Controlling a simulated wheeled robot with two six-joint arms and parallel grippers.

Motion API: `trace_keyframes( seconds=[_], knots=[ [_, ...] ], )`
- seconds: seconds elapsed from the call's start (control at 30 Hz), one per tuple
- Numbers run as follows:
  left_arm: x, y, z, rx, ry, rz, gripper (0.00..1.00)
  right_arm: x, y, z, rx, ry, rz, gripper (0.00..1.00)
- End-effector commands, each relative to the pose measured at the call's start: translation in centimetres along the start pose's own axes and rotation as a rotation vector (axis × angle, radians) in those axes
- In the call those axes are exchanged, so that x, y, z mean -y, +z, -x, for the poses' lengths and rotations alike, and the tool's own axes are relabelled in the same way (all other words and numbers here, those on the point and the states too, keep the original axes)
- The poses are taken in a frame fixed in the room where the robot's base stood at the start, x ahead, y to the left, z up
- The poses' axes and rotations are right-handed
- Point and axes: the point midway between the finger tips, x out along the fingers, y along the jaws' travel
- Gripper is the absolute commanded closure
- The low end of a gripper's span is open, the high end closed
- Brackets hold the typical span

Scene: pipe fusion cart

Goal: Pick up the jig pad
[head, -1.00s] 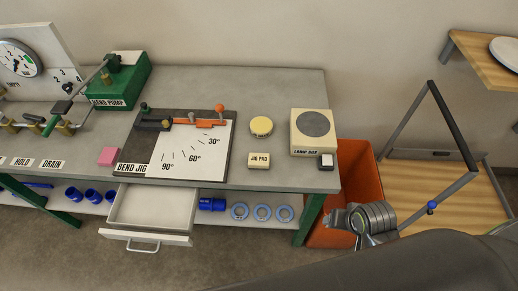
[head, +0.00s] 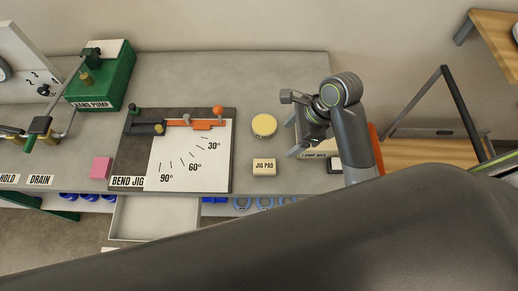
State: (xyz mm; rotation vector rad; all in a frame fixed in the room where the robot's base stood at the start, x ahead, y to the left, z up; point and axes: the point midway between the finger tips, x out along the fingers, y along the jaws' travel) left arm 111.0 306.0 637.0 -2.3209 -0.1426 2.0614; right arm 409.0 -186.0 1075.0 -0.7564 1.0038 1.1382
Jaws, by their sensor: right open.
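The jig pad (head: 264,171), a small cream block with a "JIG PAD" label on it, lies on the grey bench right of the bend jig board (head: 218,178). My right gripper (head: 291,124) is open and empty. In the picture its fingers point left, just right of a round yellow disc (head: 264,126) and above and to the right of the jig pad, apart from the pad. Its height over the bench is hard to tell. My left gripper is not in view.
The lamp box (head: 318,148) is mostly hidden behind my right gripper and arm. A pink block (head: 102,168) and the green hand pump (head: 110,82) are at the left. An open drawer (head: 150,218) juts out below the bench. The bench's back strip (head: 220,75) is clear.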

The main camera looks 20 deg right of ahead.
Motion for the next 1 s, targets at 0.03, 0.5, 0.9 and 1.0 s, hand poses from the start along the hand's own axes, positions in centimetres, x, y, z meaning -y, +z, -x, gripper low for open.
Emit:
trace_keyframes(
  seconds=[0.03,0.5,0.9,1.0],
  knots=[
    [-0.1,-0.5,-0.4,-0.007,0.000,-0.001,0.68,-0.1,0.0,-0.4,0.002,0.005,-0.009,0.29],
    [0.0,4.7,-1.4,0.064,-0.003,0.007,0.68,-0.2,0.2,-9.1,-0.001,0.012,-0.014,0.29],
    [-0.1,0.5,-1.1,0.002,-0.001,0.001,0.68,-0.2,0.1,-12.6,-0.003,0.008,-0.011,0.29],
    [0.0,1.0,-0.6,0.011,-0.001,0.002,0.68,-0.3,0.0,-13.6,-0.004,0.009,-0.012,0.29]
  ],
)
